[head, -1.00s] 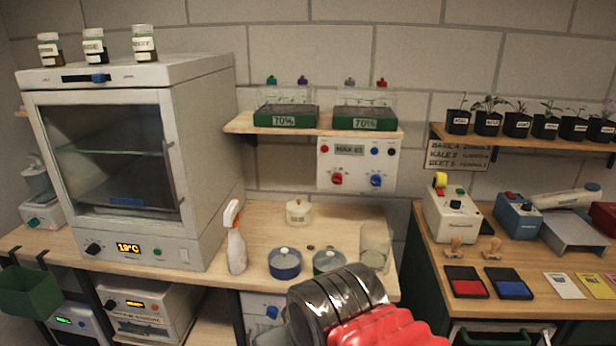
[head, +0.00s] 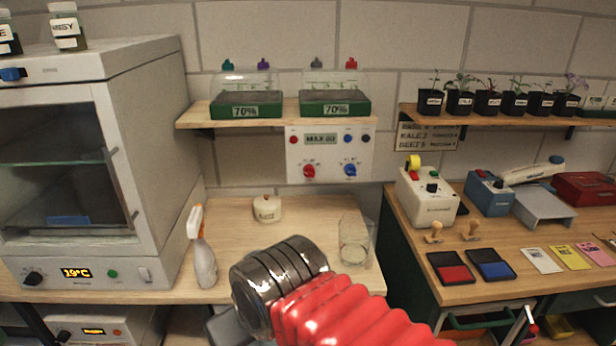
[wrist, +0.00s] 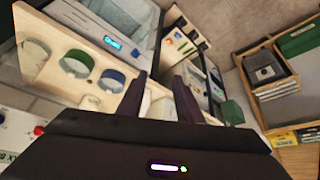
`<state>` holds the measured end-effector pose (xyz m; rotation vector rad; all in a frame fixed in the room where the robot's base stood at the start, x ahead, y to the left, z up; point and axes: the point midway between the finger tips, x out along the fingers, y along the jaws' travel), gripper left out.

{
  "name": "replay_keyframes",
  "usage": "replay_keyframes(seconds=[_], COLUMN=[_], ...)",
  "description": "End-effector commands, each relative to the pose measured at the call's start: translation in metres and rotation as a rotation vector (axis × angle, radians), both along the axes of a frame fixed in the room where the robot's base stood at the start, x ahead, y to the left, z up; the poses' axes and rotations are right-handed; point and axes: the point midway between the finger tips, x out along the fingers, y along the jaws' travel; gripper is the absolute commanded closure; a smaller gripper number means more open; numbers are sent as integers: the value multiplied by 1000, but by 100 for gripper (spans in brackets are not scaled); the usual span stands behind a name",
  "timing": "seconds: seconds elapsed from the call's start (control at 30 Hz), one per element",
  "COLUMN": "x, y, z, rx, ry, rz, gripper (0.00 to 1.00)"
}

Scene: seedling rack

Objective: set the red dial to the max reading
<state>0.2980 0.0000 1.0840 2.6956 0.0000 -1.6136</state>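The red dial (head: 309,171) is on a white control panel (head: 330,178) on the wall, under the shelf, in the head view. A blue dial (head: 350,170) is to its right. A small display (head: 321,139) above the dials seems to read "MAX 80". The dial's pointer is too small to read. My arm is in front of the bench, below the panel and apart from it. My gripper (wrist: 163,85) shows in the wrist view with its two dark fingers apart and nothing seen held between them. In the head view its fingers are hidden.
A white lidded jar (head: 267,208), a clear beaker (head: 354,240) and a spray bottle (head: 200,250) stand on the bench. The shelf (head: 195,118) with two green-based boxes juts out above the panel. The oven (head: 150,150) stands at left. The space before the panel looks clear.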

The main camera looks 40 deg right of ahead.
Motion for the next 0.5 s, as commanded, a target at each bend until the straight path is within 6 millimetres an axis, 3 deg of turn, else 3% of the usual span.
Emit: replay_keyframes(seconds=[0.13,0.27,0.5], x=[5,24,88], y=[-2,-7,-37], z=[0,-1,-2], rx=[1,3,1], ry=[-10,-51,-214], rz=[-6,-31,-113], gripper=[57,54,54])
